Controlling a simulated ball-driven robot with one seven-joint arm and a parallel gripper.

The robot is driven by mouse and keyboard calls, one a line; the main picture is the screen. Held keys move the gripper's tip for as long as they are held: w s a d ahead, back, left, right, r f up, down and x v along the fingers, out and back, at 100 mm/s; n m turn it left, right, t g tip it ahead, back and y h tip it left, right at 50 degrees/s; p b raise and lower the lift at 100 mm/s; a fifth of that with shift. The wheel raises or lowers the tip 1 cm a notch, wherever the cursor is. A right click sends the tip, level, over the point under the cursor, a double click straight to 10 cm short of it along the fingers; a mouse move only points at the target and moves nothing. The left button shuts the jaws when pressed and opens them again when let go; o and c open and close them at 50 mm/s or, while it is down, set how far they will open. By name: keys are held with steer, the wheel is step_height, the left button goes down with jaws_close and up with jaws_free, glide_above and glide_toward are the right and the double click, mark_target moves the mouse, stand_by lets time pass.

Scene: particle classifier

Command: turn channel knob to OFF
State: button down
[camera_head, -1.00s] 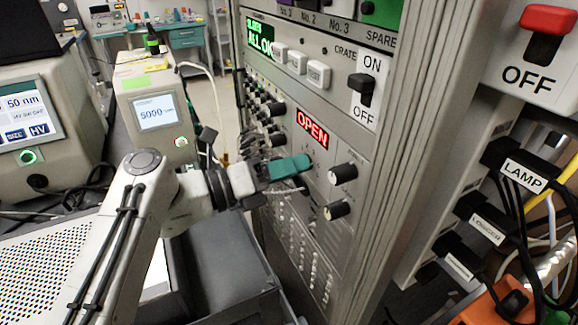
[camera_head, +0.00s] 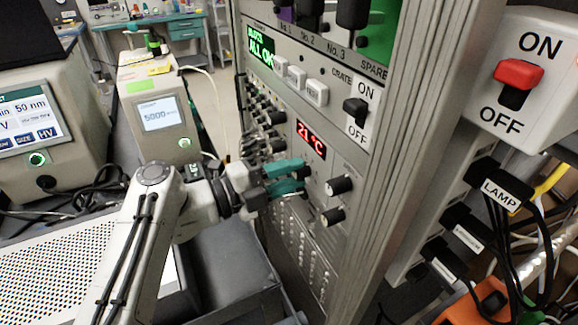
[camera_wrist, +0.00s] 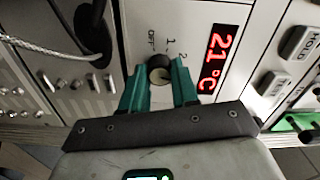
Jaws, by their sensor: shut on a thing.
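The channel knob (camera_wrist: 158,69) is a small dark round knob with a pale face in the wrist view. The printed labels OFF, 1 and 2 stand in an arc on the panel beyond it. My gripper (camera_wrist: 160,78) has its two green fingers shut on the knob, one on each side. I cannot clearly read which label the knob points at. In the head view my gripper (camera_head: 286,178) reaches to the rack panel, and its fingers hide the knob. The red display (camera_head: 311,139) beside it reads 21 °C, as it does in the wrist view (camera_wrist: 217,62).
Two black-and-silver knobs (camera_head: 339,185) sit just right of my gripper. A CRATE ON/OFF switch (camera_head: 355,111) is above them. A dark cable plug and braided cable (camera_wrist: 94,35) lie left of the knob in the wrist view. A red-lever switch box (camera_head: 518,82) stands far right.

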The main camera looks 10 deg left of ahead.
steer(key=n+p, duration=1.2)
steer(key=n, duration=0.7)
steer(key=n+p, duration=0.2)
steer(key=n, duration=0.4)
steer(key=shift+f, duration=0.1)
steer(key=shift+n, duration=0.3)
steer(key=c, duration=0.8)
jaws_free()
steer(key=shift+c, duration=0.2)
steer(key=shift+a, duration=0.1)
